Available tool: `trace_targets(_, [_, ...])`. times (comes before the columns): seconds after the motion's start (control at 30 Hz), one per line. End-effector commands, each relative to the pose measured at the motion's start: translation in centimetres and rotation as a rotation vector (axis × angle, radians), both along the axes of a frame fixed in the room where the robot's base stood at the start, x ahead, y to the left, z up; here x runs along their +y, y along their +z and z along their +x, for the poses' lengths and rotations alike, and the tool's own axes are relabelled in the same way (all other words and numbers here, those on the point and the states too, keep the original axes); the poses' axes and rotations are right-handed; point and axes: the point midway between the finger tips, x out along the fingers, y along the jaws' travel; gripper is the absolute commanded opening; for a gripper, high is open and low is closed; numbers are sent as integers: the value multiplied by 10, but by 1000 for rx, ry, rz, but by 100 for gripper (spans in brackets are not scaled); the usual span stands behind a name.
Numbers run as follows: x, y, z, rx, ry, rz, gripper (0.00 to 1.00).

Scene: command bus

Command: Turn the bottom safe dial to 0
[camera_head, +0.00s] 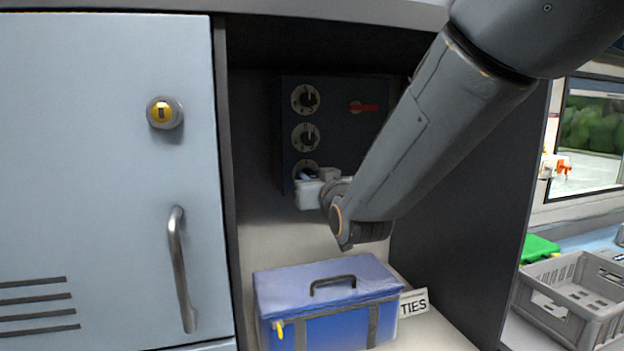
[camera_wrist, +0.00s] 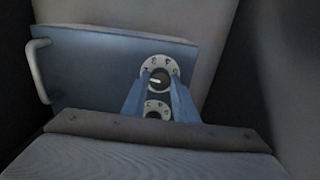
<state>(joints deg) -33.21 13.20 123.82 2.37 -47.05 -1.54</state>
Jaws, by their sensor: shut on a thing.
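The safe (camera_head: 345,135) is a dark box at the back of the recess, with three dials in a column on its left side. The bottom dial (camera_head: 307,169) is partly hidden by my gripper (camera_head: 304,182), which is at the dial's lower edge. In the wrist view, my two bluish fingers (camera_wrist: 158,84) are shut on the dial's dark knob (camera_wrist: 158,78), one on each side. Another dial (camera_wrist: 157,106) shows between the fingers.
Above are the middle dial (camera_head: 306,137), the top dial (camera_head: 305,98) and a red lever (camera_head: 364,107). A blue case (camera_head: 325,285) and a "TIES" sign (camera_head: 414,303) stand below. A grey locker door (camera_head: 100,180) is left; a grey crate (camera_head: 575,300) is right.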

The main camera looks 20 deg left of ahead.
Motion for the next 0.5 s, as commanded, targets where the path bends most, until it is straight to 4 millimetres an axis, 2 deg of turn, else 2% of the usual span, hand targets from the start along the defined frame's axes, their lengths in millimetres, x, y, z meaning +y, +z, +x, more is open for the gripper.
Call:
trace_targets(0.27, [0,-1,0,-67,0,-110,4])
trace_targets(0.5, [0,-2,1,-176,0,-288,4])
